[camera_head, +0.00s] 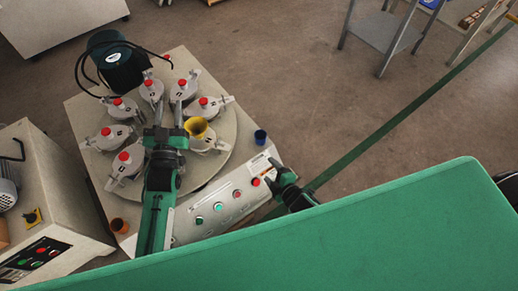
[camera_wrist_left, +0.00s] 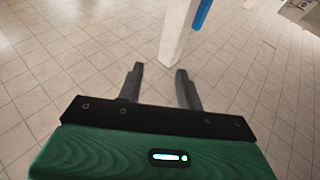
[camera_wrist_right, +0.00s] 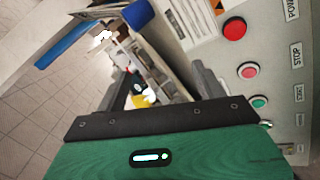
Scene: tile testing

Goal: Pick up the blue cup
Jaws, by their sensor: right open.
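The blue cup (camera_head: 260,137) stands on the right corner of the machine's table, just past the control panel. It also shows at the top of the right wrist view (camera_wrist_right: 138,14), ahead of the fingers and partly cut off. My right gripper (camera_head: 271,173) is open and empty at the panel's right end, a short way from the cup and not touching it. In the right wrist view (camera_wrist_right: 160,82) its fingers are spread. My left gripper (camera_head: 168,108) is over the round turntable with its fingers apart; it looks open and empty in the left wrist view (camera_wrist_left: 159,75).
The turntable (camera_head: 225,163) carries several grey pots with red knobs. A yellow cup (camera_head: 196,128) sits at its right side. An orange-brown cup (camera_head: 119,226) stands at the table's front left. The control panel (camera_head: 220,208) has several buttons.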

